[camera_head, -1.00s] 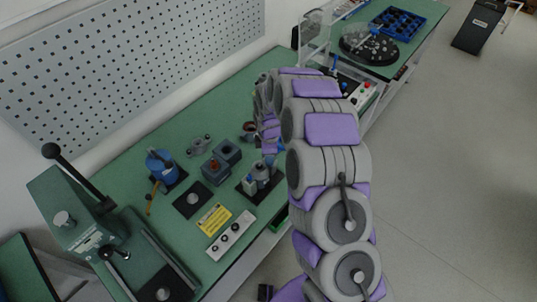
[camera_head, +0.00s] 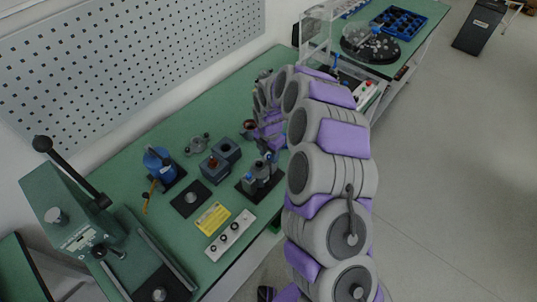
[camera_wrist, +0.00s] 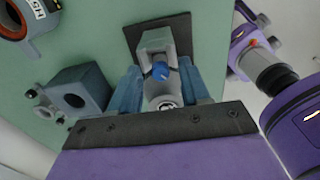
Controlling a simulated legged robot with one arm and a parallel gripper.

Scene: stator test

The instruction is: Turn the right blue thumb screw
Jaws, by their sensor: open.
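A blue thumb screw (camera_wrist: 160,71) sits on a grey fixture (camera_wrist: 157,44) on a black base plate in the wrist view. My gripper (camera_wrist: 160,76) is open, with one blue-grey finger on each side of the screw and fixture. I cannot tell whether the fingers touch anything. In the head view, the fixture (camera_head: 262,172) stands near the bench's front edge, with a small blue part (camera_head: 268,157) at its top. My arm hides most of the gripper there.
A grey block with a round hole (camera_wrist: 76,97) stands close left of the gripper in the wrist view. On the green bench (camera_head: 175,235) are a yellow label (camera_head: 213,218), a blue motor-like part (camera_head: 158,162) and a lever press (camera_head: 80,225). A pegboard (camera_head: 130,60) stands behind.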

